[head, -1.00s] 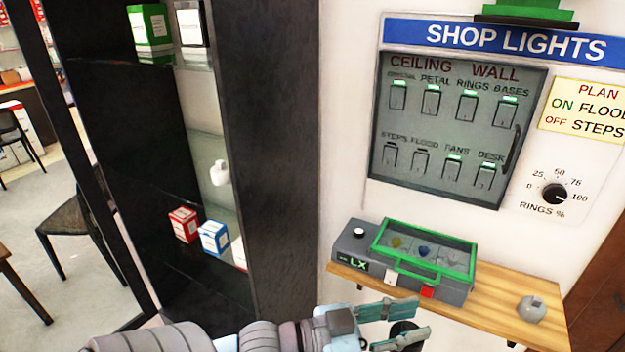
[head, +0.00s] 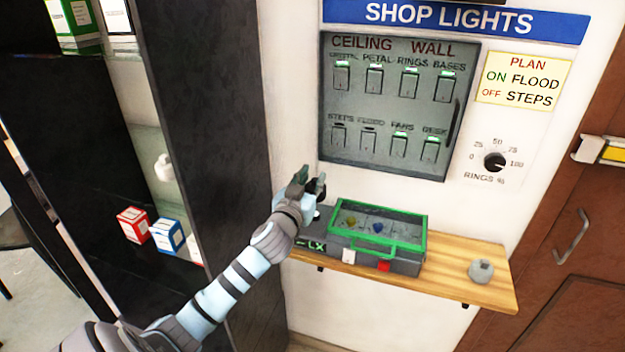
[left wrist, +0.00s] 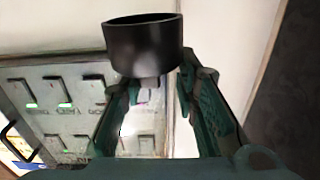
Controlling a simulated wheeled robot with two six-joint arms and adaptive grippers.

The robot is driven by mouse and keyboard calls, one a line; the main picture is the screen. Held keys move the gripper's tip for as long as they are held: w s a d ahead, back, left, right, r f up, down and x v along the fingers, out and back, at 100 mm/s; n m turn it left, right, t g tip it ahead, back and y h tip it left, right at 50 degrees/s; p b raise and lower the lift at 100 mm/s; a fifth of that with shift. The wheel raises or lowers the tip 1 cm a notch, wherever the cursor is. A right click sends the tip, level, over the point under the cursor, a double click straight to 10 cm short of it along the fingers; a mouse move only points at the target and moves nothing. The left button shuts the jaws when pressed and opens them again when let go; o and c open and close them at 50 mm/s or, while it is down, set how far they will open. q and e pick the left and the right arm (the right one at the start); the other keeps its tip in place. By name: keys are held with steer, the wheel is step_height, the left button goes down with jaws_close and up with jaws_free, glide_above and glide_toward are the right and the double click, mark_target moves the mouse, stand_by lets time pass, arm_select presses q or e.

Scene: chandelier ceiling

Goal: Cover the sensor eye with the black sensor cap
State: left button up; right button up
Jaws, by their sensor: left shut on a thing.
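The black sensor cap (left wrist: 143,47) is a short open cylinder, seen large in the left wrist view. My left gripper (head: 309,184) is shut on the cap's small stem, and the cap sits just beyond the fingertips. In the head view the gripper is at the left end of the grey meter box (head: 405,266), in front of the wall below the switch panel. The sensor eye on the box's left top is hidden behind my gripper and wrist, so I cannot tell the gap between cap and eye. My right gripper is out of view.
The box has a green-framed lid (head: 424,226) and stands on a wooden shelf (head: 445,284). A grey round object (head: 481,271) lies at the shelf's right. The switch panel (head: 388,105) and a knob (head: 495,162) are above. A dark cabinet (head: 205,130) stands left.

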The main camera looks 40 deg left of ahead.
arm_select(q)
step_height(320, 180, down, 6)
steer(key=b, duration=0.5)
steer(key=shift+r, duration=0.15)
steer(key=shift+s, duration=0.2)
stand_by(0.6)
steer(key=shift+f+b, duration=0.4)
steer(key=shift+f, duration=0.1)
steer(key=o, duration=0.5)
steer(key=shift+o, duration=0.7)
